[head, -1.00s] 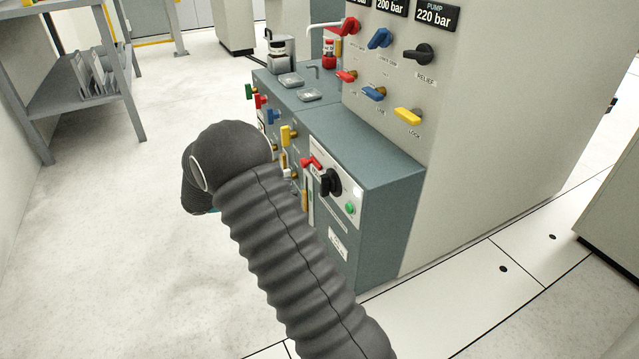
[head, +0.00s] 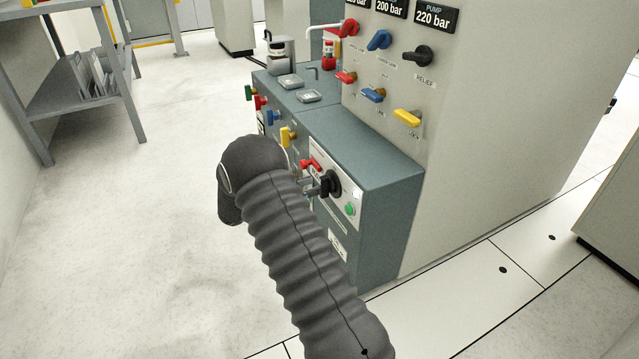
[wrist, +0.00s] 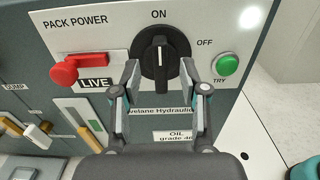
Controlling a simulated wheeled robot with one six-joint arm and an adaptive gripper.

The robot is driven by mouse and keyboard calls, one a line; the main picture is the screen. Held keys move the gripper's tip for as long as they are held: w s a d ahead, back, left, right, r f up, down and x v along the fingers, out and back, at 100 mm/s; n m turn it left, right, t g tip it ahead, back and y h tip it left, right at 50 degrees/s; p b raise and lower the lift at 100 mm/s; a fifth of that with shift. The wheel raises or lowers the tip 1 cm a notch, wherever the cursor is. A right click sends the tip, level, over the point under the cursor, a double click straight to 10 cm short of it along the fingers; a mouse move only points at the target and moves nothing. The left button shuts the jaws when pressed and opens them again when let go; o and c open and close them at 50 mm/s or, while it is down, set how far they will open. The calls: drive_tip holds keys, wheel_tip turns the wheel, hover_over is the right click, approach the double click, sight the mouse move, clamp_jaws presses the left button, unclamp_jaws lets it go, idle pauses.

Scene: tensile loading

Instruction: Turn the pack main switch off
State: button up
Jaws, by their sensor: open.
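The pack main switch is a black rotary knob (wrist: 158,58) on a white plate marked PACK POWER. Its white line points up at ON, and OFF is marked to its upper right. It also shows in the head view (head: 332,183) on the front of the grey-green cabinet. My gripper (wrist: 161,71) is open, with one fingertip at each side of the knob's lower part. I cannot tell whether the fingers touch it. In the head view my gripper (head: 317,187) is at the knob, partly hidden by my dark ribbed arm.
Left of the knob is a red lever (wrist: 78,70) above a LIVE label. Right of it is a green TRY button (wrist: 228,64). The cabinet top (head: 360,148) is above. Open floor (head: 140,200) lies to the left.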

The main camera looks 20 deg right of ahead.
sight(320, 183)
drive_tip(key=shift+d, duration=2.05)
drive_tip(key=shift+w, duration=0.1)
clamp_jaws()
